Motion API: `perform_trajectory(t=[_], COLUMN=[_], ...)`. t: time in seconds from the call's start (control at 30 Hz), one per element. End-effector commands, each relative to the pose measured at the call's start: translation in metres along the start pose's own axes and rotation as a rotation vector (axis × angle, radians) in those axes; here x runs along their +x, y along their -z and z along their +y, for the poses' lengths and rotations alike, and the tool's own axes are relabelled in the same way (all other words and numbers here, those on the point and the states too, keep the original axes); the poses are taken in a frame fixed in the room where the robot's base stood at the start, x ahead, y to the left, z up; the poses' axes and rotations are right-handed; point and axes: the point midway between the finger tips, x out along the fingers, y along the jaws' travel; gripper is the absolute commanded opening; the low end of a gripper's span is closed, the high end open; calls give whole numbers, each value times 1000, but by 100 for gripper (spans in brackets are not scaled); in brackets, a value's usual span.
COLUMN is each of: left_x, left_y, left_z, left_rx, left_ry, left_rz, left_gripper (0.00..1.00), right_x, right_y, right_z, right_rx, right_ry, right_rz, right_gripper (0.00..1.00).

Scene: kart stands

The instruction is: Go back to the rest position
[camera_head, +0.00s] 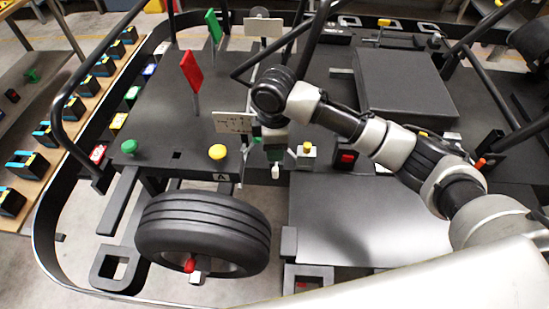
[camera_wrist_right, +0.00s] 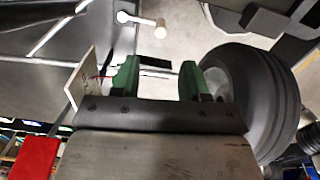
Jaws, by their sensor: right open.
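My right arm comes in from the right in the head view, over the kart stand (camera_head: 340,215). Its gripper (camera_head: 275,163) points down at the stand's front edge, near the middle, partly hidden by the wrist. In the right wrist view the green fingers of this gripper (camera_wrist_right: 160,78) are apart with nothing between them. A white plate (camera_head: 232,122) stands just left of the gripper in the head view. The wheel (camera_head: 205,222) with a black tyre is below and to the left, apart from the gripper. My left gripper is out of view.
A red flag (camera_head: 192,70) and a green flag (camera_head: 213,26) stand on the kart's panel. A green knob (camera_head: 128,146) and a yellow knob (camera_head: 217,152) sit near its front edge. Black tubes rise behind my right wrist. A side table (camera_head: 62,150) holds several black-and-blue parts.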

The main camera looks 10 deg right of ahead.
Motion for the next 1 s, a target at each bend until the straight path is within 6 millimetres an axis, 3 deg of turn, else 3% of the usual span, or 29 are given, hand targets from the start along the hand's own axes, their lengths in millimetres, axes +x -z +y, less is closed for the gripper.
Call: perform_trajectory(t=[0.2,0.73,1.0], left_x=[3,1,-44], left_y=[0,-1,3], left_z=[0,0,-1], left_rx=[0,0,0], left_ry=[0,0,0], left_rz=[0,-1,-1], left_gripper=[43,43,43], right_x=[-19,-21,-66], right_y=[0,0,0], right_z=[0,0,0], right_rx=[0,0,0], right_ry=[0,1,0], right_rz=[1,0,0], right_gripper=[44,44,44])
